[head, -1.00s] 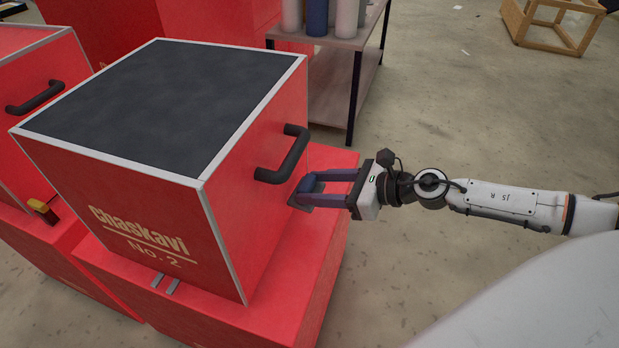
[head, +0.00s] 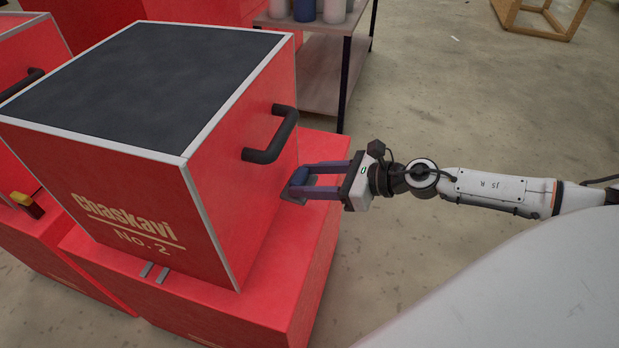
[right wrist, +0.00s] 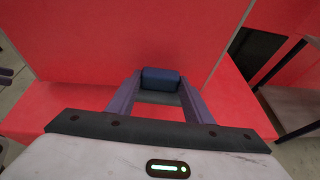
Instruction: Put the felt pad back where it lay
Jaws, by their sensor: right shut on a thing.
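The felt pad (head: 298,181) looks like a small blue block with a dark grey flat underside. My right gripper (head: 299,184) is shut on it, its two purple fingers at the block's ends. It is beside the right face of the red box (head: 215,205) marked "Chaskavi No.2", below the box's black handle. It also shows in the right wrist view as the blue block (right wrist: 160,78) between the fingertips, above the red ledge. I cannot tell whether it touches the box or the ledge.
The red box stands on a wider red base (head: 300,235), whose top is bare at the right. The black handle (head: 271,135) juts out above my gripper. A shelf with bottles (head: 325,85) stands behind. Another red box is at the left.

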